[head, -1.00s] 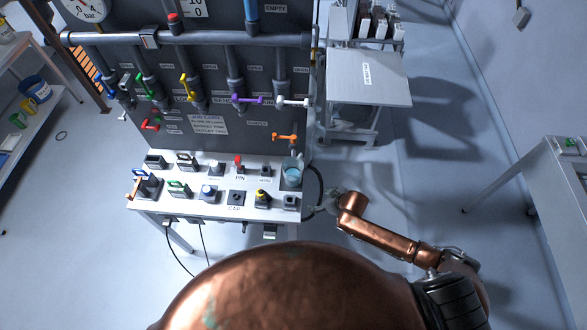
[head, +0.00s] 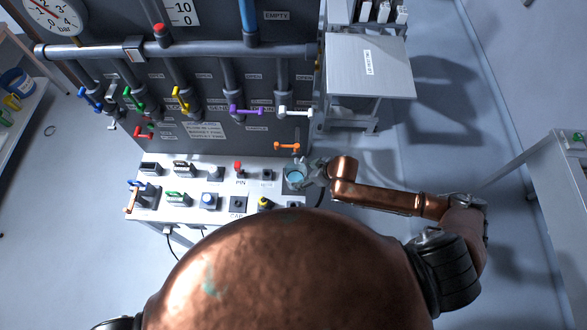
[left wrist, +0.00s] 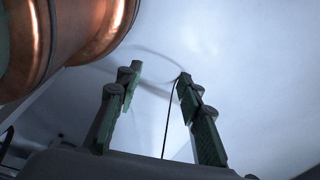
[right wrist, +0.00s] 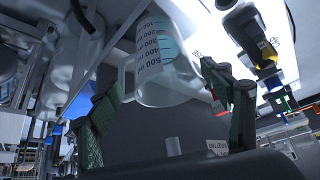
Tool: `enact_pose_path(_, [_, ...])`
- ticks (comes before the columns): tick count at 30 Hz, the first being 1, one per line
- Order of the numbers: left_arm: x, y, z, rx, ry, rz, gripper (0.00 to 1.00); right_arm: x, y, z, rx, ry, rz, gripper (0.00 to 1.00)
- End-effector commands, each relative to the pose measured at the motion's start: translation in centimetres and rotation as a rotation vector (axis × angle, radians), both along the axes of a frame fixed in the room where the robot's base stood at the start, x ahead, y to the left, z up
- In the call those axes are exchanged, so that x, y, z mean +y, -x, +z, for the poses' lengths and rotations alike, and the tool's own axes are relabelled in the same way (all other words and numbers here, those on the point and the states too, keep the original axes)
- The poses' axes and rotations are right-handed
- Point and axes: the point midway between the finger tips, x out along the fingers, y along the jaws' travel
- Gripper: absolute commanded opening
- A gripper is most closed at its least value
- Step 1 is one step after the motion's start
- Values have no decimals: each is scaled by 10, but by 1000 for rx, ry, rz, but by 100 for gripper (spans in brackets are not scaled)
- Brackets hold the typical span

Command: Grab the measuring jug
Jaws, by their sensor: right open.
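The clear measuring jug (head: 293,178) stands at the right end of the white panel table, with bluish liquid in it. My right gripper (head: 313,172) is open just to the right of the jug. In the right wrist view the jug (right wrist: 165,62) shows its printed scale and handle, inverted, ahead of and between the spread green-padded fingers. I see no firm contact, and the exact gap is hard to judge. My left gripper (left wrist: 160,90) is open and empty in the left wrist view, over the floor and away from the jug.
The white table (head: 225,214) carries switches and buttons close left of the jug. An orange-handled valve (head: 287,146) is on the dark pipe panel behind it. A grey side table (head: 370,68) stands at back right.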

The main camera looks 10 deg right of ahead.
Motion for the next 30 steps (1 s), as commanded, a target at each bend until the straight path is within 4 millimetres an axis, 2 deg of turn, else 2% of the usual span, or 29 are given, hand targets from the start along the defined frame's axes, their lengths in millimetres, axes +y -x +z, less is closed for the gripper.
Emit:
enact_pose_path(3, [1,17,0,21,-1,4,35,2,-2,-6,1,0,-2,73])
enact_pose_path(9, [2,32,1,40,-2,8,35,10,-11,-23,0,1,-3,73])
enact_pose_path(14, [2,29,7,36,-3,8,35,21,-20,-36,2,0,0,73])
enact_pose_path(21, [2,10,12,11,-2,3,35,33,-32,-60,0,0,1,73])
enact_pose_path(30, [3,12,11,14,-2,5,35,34,-33,-63,0,0,2,71])
